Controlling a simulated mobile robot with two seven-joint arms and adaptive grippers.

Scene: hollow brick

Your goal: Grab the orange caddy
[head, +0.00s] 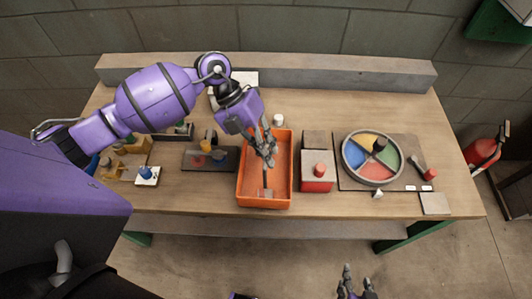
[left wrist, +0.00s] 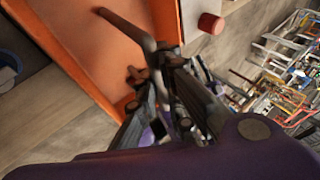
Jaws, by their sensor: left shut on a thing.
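The orange caddy (head: 262,203) is an open rectangular box on the middle of the wooden table in the head view. It also fills the upper left of the left wrist view (left wrist: 75,45). My left gripper (head: 267,158) reaches down over the caddy from the back left. Its fingers are closed around the caddy's greyish handle bar (left wrist: 125,25), seen close up in the left wrist view. The fingers hide part of the bar. The caddy appears to rest on the table. My right gripper (head: 356,284) is at the bottom edge, off the table, fingers apart and empty.
A round multicoloured tray (head: 372,158) lies further right. A dark board with coloured pieces (head: 212,160) lies left. A small white cylinder (head: 278,120) stands behind. The table's front edge is near the caddy.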

